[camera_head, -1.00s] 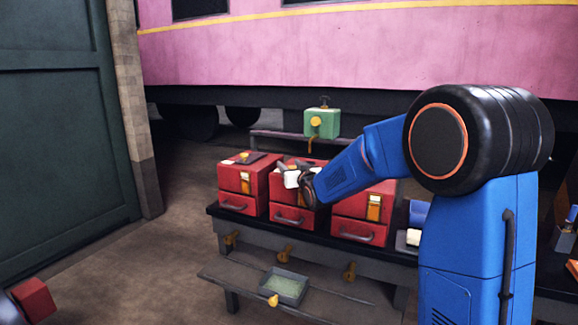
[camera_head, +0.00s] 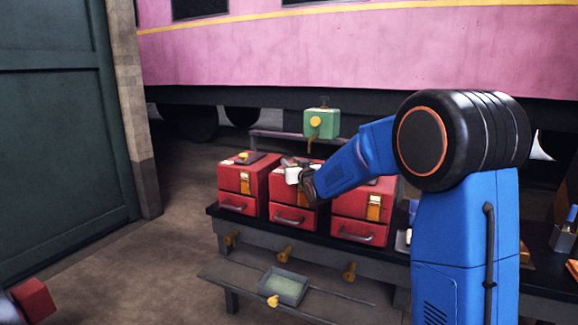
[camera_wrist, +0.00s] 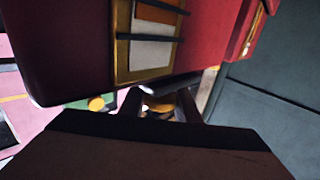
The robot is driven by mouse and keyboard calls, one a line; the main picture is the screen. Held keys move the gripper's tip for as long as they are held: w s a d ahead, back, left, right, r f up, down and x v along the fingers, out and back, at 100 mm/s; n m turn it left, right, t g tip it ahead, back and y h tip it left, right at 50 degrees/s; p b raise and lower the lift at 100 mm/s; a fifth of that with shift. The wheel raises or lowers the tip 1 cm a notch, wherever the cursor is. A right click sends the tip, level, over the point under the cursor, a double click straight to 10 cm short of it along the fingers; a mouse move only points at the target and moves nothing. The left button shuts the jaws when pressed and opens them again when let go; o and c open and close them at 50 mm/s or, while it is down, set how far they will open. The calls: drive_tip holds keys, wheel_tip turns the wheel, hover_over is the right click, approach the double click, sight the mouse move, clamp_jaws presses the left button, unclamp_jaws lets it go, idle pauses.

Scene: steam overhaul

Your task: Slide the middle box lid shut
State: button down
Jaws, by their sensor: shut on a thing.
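The middle box (camera_head: 285,192) is red, with a handle and a brass latch on its front, and stands between two similar boxes on a dark bench. My gripper (camera_head: 288,165) is at its top, and my arm reaches in from the right. In the wrist view my gripper (camera_wrist: 160,104) is shut on a yellow knob (camera_wrist: 158,106), which looks like the lid's knob. A red box wall (camera_wrist: 215,35) with a brass label frame (camera_wrist: 150,45) fills the top of that view. My gripper and wrist hide most of the middle lid, so its opening cannot be seen.
The left red box (camera_head: 235,183) and right red box (camera_head: 350,208) stand close on either side. A green box (camera_head: 322,122) is on a shelf behind. A shallow tray (camera_head: 284,287) lies on the lower shelf.

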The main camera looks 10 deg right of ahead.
drive_tip(key=shift+w+d, duration=0.4)
drive_tip(key=shift+w, duration=0.15)
drive_tip(key=c, duration=1.4)
unclamp_jaws()
drive_tip(key=shift+s, duration=0.1)
drive_tip(key=s+d, duration=0.1)
drive_tip(key=s, duration=1)
drive_tip(key=s+d, duration=0.1)
drive_tip(key=s, duration=0.5)
drive_tip(key=shift+d, duration=0.35)
